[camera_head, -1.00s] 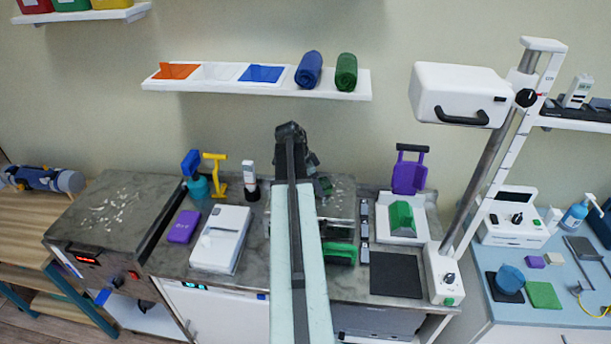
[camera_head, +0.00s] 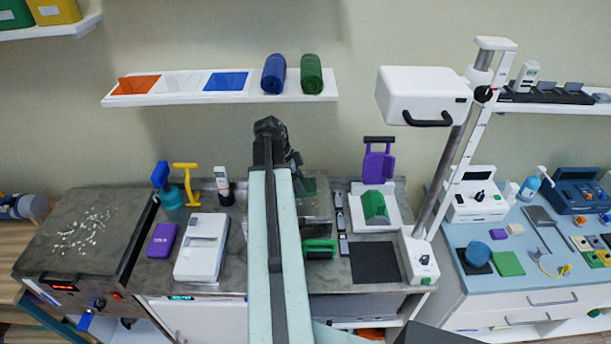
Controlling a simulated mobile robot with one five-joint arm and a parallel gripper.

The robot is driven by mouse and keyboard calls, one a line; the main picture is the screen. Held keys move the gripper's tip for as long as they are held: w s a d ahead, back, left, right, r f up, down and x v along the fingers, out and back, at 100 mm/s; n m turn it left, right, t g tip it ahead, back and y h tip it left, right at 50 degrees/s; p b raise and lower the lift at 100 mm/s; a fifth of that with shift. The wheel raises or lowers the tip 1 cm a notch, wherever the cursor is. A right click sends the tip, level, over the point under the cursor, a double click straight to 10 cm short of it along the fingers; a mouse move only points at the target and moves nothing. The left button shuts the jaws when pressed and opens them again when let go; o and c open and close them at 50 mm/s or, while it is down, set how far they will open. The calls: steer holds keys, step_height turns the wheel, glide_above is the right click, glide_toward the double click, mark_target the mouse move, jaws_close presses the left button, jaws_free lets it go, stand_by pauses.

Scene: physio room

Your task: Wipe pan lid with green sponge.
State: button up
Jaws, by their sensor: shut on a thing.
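My gripper (camera_head: 302,186) is small and dark, mostly hidden behind my own arm, above the back of the grey counter. It is shut on a small dark green piece (camera_head: 310,187), which looks like the green sponge; its outline is hard to make out. Beneath it is a shiny grey metal surface (camera_head: 317,208), partly covered by my arm. I cannot tell whether this is the pan lid, or whether the green piece touches it. A flat green square (camera_head: 508,263) also lies on the blue counter at the right.
A green-handled tool (camera_head: 320,248) lies right of my arm, beside a black mat (camera_head: 374,262). A purple stand (camera_head: 378,163) and a white tray with a green wedge (camera_head: 375,206) stand behind the mat. A white lamp post (camera_head: 455,170) rises at the right. A shelf (camera_head: 222,90) hangs above.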

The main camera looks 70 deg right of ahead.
mark_target(308, 188)
steer(key=shift+s+a+r+m, duration=0.25)
steer(key=shift+s+a+r, duration=0.15)
steer(key=shift+s, duration=0.2)
steer(key=shift+s+a+r+m, duration=0.25)
steer(key=shift+s+r, duration=0.15)
steer(key=shift+s, duration=0.2)
step_height(308, 188, down, 6)
steer(key=b, duration=0.5)
steer(key=shift+f+b, duration=0.15)
steer(key=shift+b, duration=0.25)
steer(key=shift+f+b, duration=1.05)
steer(key=shift+r, duration=0.1)
steer(key=shift+w+d, duration=0.8)
steer(key=shift+d, duration=1.3)
steer(key=shift+w+d, duration=0.85)
steer(key=shift+d, duration=1.2)
steer(key=shift+w+d, duration=0.8)
steer(key=shift+d, duration=1.3)
steer(key=shift+d, duration=0.15)
